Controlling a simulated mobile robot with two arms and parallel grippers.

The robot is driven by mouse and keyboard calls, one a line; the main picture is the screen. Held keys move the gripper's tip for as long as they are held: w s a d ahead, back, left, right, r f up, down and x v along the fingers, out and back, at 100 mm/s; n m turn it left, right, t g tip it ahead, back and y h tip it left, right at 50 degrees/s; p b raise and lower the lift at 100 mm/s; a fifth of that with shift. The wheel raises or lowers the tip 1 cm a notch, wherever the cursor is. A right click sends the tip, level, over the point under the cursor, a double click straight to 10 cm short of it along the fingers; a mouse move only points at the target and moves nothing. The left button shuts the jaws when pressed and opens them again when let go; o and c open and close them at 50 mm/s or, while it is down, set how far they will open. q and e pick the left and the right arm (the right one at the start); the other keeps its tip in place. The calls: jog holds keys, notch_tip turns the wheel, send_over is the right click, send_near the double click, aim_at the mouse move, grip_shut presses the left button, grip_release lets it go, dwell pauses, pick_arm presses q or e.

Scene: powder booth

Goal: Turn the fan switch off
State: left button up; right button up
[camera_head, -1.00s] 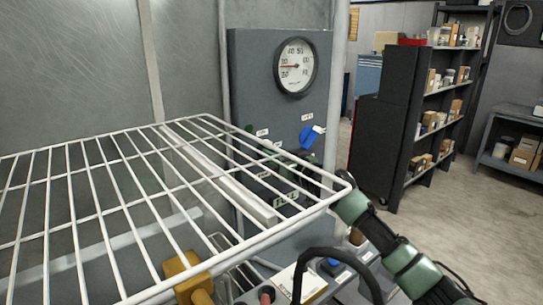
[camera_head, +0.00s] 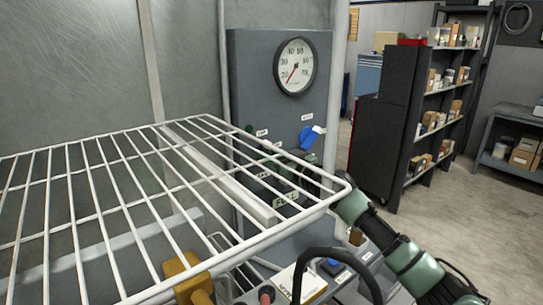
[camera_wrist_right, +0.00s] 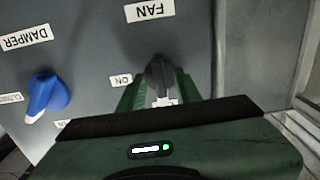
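The fan switch (camera_wrist_right: 160,75) is a dark knob below the FAN label (camera_wrist_right: 149,11) in the right wrist view. Its pointer end is partly covered, and only the ON label (camera_wrist_right: 121,81) shows beside it. My right gripper (camera_wrist_right: 161,88) has its green fingers on either side of the knob, close against it. In the head view my right gripper (camera_head: 300,165) reaches the grey control panel (camera_head: 250,85) behind the wire rack, which hides most of the fingers and the switch. My left gripper is not in view.
The blue damper knob (camera_wrist_right: 46,94) is left of the fan switch in the wrist view. A round gauge (camera_head: 295,66) sits high on the panel, its needle pointing low left. The white wire rack (camera_head: 120,200) fills the front left. Shelves (camera_head: 440,110) stand at right.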

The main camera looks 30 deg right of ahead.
jog(key=s+b, duration=0.2)
jog(key=s, duration=0.5)
jog(key=shift+s+d, duration=0.3)
jog(key=shift+s, duration=0.1)
dwell(0.4)
